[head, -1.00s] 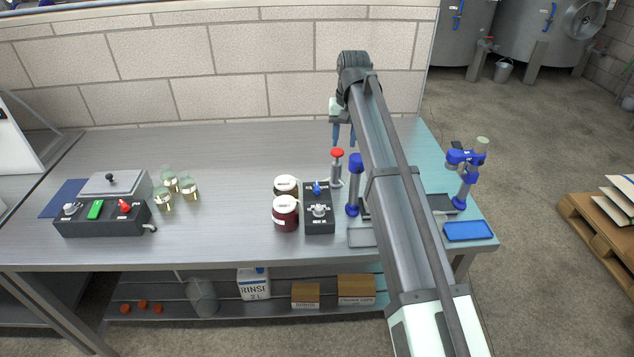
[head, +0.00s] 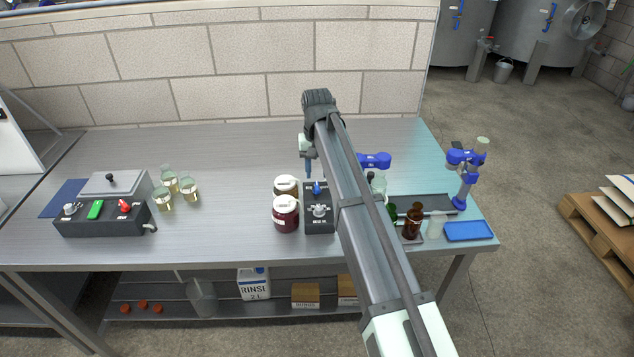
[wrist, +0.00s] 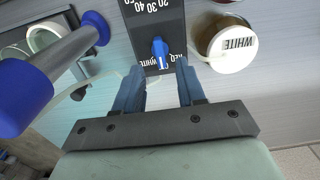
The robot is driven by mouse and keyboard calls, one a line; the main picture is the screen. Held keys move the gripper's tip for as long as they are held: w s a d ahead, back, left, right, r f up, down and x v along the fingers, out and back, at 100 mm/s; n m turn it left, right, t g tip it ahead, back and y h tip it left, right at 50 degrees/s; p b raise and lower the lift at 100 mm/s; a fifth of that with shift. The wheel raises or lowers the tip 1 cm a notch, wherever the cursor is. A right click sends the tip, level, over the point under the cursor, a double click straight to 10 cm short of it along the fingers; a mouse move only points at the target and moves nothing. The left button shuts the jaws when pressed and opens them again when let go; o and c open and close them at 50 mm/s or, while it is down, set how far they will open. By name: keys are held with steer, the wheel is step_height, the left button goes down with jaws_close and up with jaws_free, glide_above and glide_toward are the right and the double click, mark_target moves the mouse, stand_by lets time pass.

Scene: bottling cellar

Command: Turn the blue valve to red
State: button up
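The blue valve (head: 316,188) is a small knob at the far end of a black control box (head: 327,225). In the wrist view the blue valve (wrist: 159,49) has a white mark on its end nearest my gripper. The labels RED and WHITE read upside down beside it, RED to its right and WHITE to its left; the mark lies between them. My gripper (head: 309,168) is just behind the valve in the head view. In the wrist view my gripper (wrist: 160,82) is open and empty, its blue fingers apart, with the valve beyond the gap and no clear contact.
A blue-ended device (wrist: 22,98) is close at left in the wrist view. Bottles (head: 412,221) stand to the right. The bench behind is clear.

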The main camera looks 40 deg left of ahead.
mark_target(317, 185)
steer(key=shift+f, duration=2.5)
jaws_close()
